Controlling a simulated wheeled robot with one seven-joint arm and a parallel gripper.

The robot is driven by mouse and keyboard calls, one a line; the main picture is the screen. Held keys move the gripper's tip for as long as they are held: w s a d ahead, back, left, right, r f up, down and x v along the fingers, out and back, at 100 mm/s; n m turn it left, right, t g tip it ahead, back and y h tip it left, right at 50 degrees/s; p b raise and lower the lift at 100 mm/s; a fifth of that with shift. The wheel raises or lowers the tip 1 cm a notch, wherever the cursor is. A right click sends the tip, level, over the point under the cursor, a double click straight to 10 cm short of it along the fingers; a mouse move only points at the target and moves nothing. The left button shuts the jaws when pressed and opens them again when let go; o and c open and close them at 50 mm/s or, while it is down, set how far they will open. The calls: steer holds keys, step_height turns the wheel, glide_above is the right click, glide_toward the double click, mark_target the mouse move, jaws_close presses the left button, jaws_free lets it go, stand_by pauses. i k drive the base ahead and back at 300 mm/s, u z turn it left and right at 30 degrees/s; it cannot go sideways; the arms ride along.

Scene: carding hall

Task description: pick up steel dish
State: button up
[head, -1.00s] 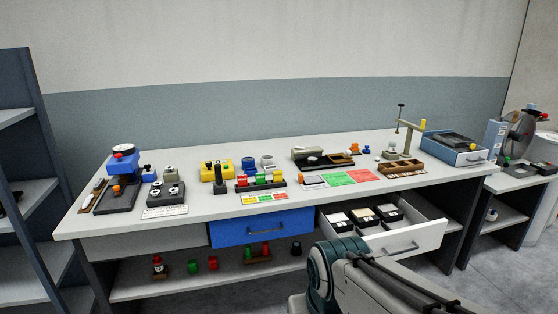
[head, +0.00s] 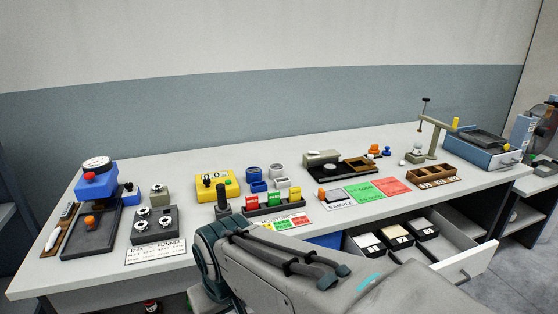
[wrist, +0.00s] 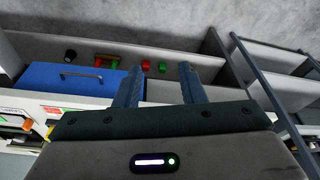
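I cannot tell for sure which thing is the steel dish. A small round silvery piece (head: 330,167) sits on a low black device near the middle of the workbench (head: 120,268); it may be the dish. My gripper (wrist: 161,68) shows in the wrist view with its two dark fingers spread apart and nothing between them. It faces the bench front from outside, with the blue drawer (wrist: 60,78) and the lower shelf beyond. In the head view my arm covers the bench's front middle, and my fingers are out of sight.
An open drawer (head: 470,272) with several black boxes juts out at the right. The bench top carries a blue press (head: 97,185), a yellow box (head: 216,186), colour cards (head: 365,194), a wooden tray (head: 432,178) and a blue device (head: 478,148). A wall stands behind.

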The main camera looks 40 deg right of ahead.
mark_target(329, 169)
steer(key=z, duration=0.55)
steer(key=i, duration=0.9)
steer(key=z, duration=0.65)
